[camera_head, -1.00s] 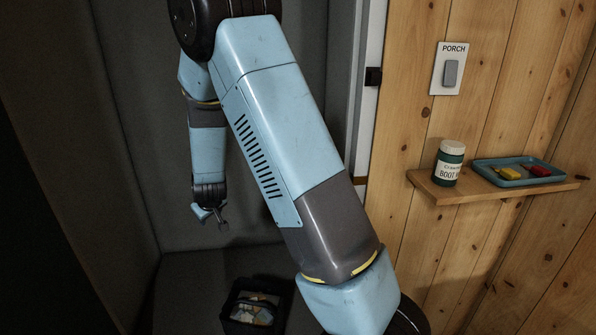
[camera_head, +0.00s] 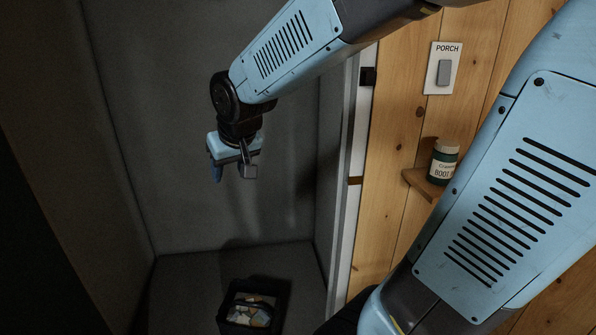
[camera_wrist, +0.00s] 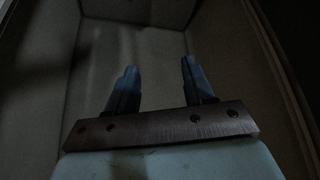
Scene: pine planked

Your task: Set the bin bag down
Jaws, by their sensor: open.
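A black, open-topped bag (camera_head: 226,304) with pale, blue and tan scraps inside sits on the dark floor of the grey recess, near the bottom of the head view. I take it to be the bin bag. My gripper (camera_head: 232,174) hangs from the arm well above the bag and a little left of it in the picture. Its blue fingers are apart, with nothing between them. In the wrist view my gripper (camera_wrist: 158,72) also shows its two fingers spread and empty. The bag cannot be made out in that view.
Grey walls (camera_head: 190,80) close in the recess, and a pale door frame (camera_head: 343,215) edges its right side. My arm hides the shelf's right part.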

